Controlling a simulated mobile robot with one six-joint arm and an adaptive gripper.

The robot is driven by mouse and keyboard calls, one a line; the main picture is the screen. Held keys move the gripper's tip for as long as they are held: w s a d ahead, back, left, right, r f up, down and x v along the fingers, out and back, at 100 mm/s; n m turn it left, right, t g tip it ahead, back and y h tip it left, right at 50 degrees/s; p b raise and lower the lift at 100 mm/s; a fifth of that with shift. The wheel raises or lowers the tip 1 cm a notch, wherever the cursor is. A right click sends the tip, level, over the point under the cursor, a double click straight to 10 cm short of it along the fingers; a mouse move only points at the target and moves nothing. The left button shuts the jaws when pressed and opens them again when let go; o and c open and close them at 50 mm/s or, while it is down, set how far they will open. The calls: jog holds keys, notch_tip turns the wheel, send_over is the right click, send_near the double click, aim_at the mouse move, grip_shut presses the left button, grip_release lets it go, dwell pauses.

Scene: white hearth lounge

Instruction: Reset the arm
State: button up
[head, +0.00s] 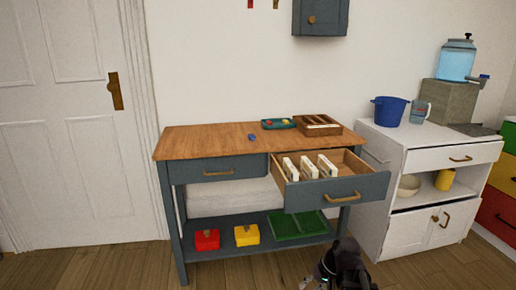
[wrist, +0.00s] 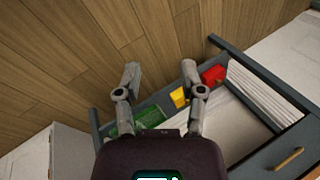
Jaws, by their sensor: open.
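My gripper (wrist: 160,78) is open and empty in the wrist view, its two fingers spread apart above the floor and the lower shelf. My dark arm shows low in the head view, in front of the right end of the workbench (head: 210,141). The gripper's fingers are hard to make out there. The bench's right drawer (head: 338,191) is pulled out, with several white upright items (head: 308,167) inside. The left drawer (head: 217,169) is shut.
A red box (head: 207,240), a yellow box (head: 247,235) and a green tray (head: 297,225) sit on the lower shelf. A wooden box (head: 318,125) and a teal tray (head: 278,124) stand on top. A white cabinet (head: 411,226) stands at right. Floor at left is clear.

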jog(key=s+r+h+p, duration=0.1)
jog(key=r+h+p, duration=0.1)
jog(key=r+p, duration=1.6)
jog(key=s+r+n+g+h+p, duration=0.1)
jog(key=s+r+h+p, duration=0.1)
jog(key=r+p, duration=1.7)
jog(key=shift+d+h+p, duration=0.45)
jog(key=shift+h+p, duration=0.15)
jog(key=shift+p, duration=0.25)
